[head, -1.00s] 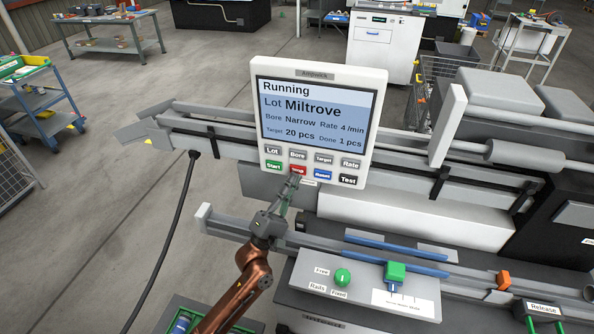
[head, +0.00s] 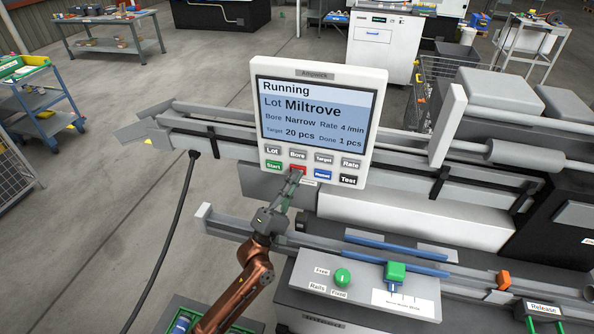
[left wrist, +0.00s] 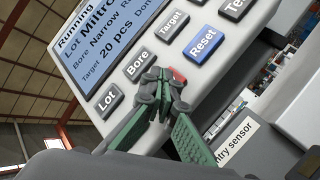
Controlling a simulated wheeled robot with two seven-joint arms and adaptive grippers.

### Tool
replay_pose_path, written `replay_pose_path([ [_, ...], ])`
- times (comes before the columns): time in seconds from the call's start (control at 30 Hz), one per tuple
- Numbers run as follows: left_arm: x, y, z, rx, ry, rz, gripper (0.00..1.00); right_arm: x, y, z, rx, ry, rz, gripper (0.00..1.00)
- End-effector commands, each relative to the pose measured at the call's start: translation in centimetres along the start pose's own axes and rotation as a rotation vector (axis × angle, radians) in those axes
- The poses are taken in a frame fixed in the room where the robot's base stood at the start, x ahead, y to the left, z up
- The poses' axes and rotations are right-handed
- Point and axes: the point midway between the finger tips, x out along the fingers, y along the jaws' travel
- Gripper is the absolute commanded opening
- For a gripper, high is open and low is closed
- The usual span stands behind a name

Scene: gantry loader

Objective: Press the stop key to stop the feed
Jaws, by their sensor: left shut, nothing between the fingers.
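The control panel (head: 378,85) stands upright with a lit screen (head: 315,112) reading Running, Lot Miltrove, Target 20 pcs, Done 1 pcs. The red stop key (head: 299,167) sits in its lower row, between the green Start key (head: 273,165) and the blue Reset key (head: 322,174). My left gripper (head: 296,175) is shut and empty, its tips at the red key and covering its lower part. In the left wrist view the fingertips (left wrist: 163,76) hide most of the red key (left wrist: 179,77); I cannot tell whether they touch it. My right gripper is not in view.
The grey Lot (head: 272,150), Bore (head: 298,155), Target and Rate keys lie just above. The black Test key (head: 348,180) is at the right end. Loader rails (head: 225,222) and a green knob (head: 342,277) lie below the panel. Open floor is at left.

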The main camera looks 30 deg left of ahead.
Motion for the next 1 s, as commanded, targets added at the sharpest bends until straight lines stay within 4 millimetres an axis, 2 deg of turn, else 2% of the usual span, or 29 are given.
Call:
replay_pose_path([
  [0.67,0.2,-0.2,-0.2,0.0,0.001,-0.001,0.0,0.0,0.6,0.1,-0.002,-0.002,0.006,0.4],
  [1.0,-0.7,0.5,0.5,0.001,0.001,-0.001,0.0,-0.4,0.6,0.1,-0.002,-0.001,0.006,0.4],
])
